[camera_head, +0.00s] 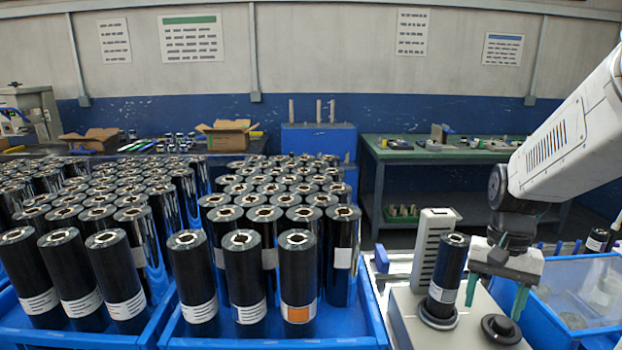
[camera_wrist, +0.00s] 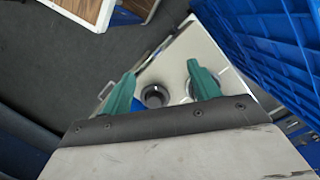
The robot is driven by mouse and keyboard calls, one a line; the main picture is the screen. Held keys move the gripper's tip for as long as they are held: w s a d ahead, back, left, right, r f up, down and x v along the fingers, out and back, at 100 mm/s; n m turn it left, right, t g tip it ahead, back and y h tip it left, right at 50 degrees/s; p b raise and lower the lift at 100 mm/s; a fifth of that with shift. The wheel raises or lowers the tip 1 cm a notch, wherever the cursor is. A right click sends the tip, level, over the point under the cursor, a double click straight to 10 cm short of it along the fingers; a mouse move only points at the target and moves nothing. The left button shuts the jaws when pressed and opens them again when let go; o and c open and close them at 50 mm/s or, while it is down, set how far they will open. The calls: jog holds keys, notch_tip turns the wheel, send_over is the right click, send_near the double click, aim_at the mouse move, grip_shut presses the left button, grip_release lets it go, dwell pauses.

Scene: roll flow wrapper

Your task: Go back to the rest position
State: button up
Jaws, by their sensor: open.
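My gripper (camera_head: 495,296) hangs at the right of the head view, with its two green fingers pointing down. The fingers are spread apart with nothing between them. It is above a pale machine base (camera_head: 465,335). A black roll (camera_head: 448,270) with a white label stands upright on the left round holder of that base, just left of my gripper in the picture. The wrist view also shows my gripper (camera_wrist: 162,80) open, with a dark round holder (camera_wrist: 154,96) below. Whether the fingers touch the roll is not clear.
Blue crates (camera_head: 275,341) full of upright black rolls fill the left and middle. A white upright unit (camera_head: 432,245) stands behind the roll. A blue transparent-sided bin (camera_head: 580,300) is at the right. A green workbench (camera_head: 440,153) stands farther back.

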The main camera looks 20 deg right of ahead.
jog(key=s+a+r+n+t, duration=0.1)
jog(key=s+a+r+n, duration=0.1)
jog(key=a, duration=0.3)
jog(key=s+a+r+n+t, duration=0.1)
jog(key=s+a+r+n, duration=0.2)
jog(key=a, duration=0.3)
jog(key=s+a+r+n+t+h, duration=0.1)
jog(key=s+a+r+n, duration=0.2)
jog(key=a, duration=0.3)
jog(key=shift+a+n, duration=0.15)
jog(key=shift+n, duration=0.45)
jog(key=shift+r, duration=0.1)
dwell(1.1)
